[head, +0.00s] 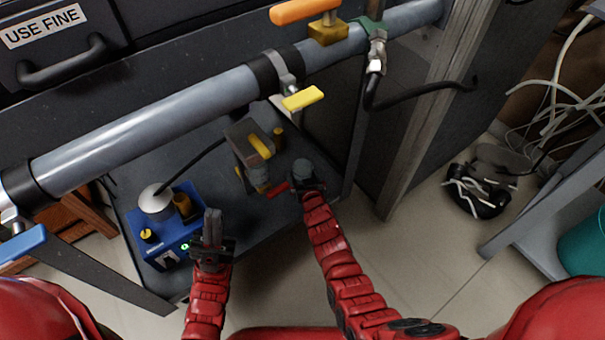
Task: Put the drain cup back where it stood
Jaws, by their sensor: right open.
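A small grey rounded cup (303,168), which looks like the drain cup, is on the dark lower shelf, just beyond the tip of my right arm. My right gripper (308,184) is open right at the cup. I cannot tell whether its fingers are around the cup or only beside it. A red lever (278,190) is close to its left. My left gripper (213,228) is in front of the blue device, with its dark fingers close together and nothing visible between them.
The blue device (170,222) with a silver top is on the shelf (262,228), left of a valve block with a yellow handle (260,146). A thick grey pipe (150,130) crosses above, with yellow and orange handles. A dark post (357,135) stands right of the cup.

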